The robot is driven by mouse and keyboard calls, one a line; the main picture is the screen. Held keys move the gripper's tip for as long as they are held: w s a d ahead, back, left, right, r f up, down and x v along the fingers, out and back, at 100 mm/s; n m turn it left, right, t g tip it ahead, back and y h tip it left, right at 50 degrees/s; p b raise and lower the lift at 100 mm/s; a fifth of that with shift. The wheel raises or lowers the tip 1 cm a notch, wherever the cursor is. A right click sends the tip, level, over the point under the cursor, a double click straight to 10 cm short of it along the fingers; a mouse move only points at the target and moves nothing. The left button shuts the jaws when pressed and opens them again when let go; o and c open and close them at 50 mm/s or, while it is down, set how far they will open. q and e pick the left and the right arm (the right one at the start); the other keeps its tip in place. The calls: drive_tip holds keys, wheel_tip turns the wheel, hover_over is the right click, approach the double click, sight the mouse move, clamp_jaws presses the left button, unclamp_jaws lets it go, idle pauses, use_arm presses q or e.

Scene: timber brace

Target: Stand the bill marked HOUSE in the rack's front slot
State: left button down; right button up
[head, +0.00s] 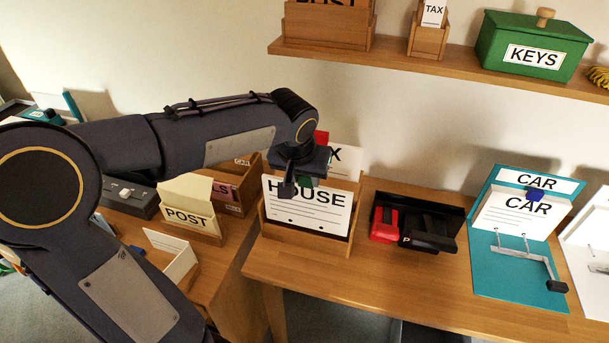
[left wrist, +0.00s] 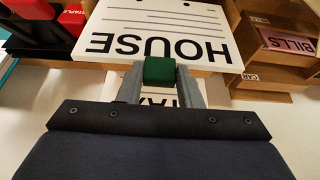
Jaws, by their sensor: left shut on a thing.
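The bill marked HOUSE (head: 308,210) is a white card with black letters and a green block at its top edge. It is upright at the front of a wooden rack (head: 300,245), in front of a TAX card (head: 347,160). I cannot tell whether its lower edge sits inside the front slot. My left gripper (head: 297,184) is shut on the green block (left wrist: 160,71), which shows between its fingers in the left wrist view. The HOUSE bill (left wrist: 160,35) is upside down there. My right gripper is not in view.
Left of the rack stand a POST holder (head: 190,220) and a pink-fronted bills box (head: 227,195). To the right are a red stapler (head: 384,222), a black tray (head: 432,228) and a teal CAR board (head: 515,275). A shelf (head: 400,62) runs above.

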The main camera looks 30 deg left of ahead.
use_arm(q)
drive_tip(key=shift+f, duration=0.1)
drive_tip(key=shift+f+b, duration=2.55)
drive_tip(key=shift+f, duration=0.25)
drive_tip(key=shift+c, duration=2.3)
unclamp_jaws()
drive_tip(key=shift+r, duration=0.15)
wheel_tip(320, 180, up, 8)
drive_tip(key=p, duration=0.6)
hover_over(306, 198)
drive_tip(key=shift+s, duration=0.45)
